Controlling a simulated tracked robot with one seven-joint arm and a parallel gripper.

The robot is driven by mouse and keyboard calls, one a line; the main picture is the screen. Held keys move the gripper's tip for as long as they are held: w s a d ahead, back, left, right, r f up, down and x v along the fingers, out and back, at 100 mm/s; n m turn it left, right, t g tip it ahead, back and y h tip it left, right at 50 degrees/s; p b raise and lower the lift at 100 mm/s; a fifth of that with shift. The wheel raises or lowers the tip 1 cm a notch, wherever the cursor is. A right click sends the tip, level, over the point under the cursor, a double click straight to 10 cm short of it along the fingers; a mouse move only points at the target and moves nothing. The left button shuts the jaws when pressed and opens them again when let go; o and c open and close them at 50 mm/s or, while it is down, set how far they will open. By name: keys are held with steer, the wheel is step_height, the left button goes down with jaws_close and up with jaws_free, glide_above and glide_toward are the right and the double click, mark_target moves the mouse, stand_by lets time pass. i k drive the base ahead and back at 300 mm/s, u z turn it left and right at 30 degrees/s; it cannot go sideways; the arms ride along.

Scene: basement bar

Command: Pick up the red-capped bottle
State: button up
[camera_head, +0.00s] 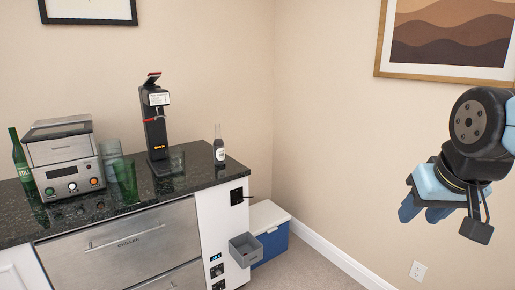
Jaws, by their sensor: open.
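A small dark bottle (219,152) with a white label and a thin clear neck stands upright near the right end of the black counter. I cannot make out a red cap on either bottle at this size. My gripper (424,211) is at the right of the picture, in front of the bare wall, with its blue fingers pointing down. It is open and apart from both bottles and the counter.
The black counter (110,212) carries a silver machine (66,160), green glasses (125,182) and a tall black dispenser (155,125) with a red lever. A grey bin (245,249) sticks out from the counter's right side, near a blue-and-white cooler (268,233) on the floor.

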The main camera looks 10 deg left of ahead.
mark_target(219, 150)
steer(key=z, duration=1.25)
steer(key=i, duration=2.05)
steer(key=u, duration=1.2)
steer(key=i, duration=0.15)
steer(key=u, duration=2.5)
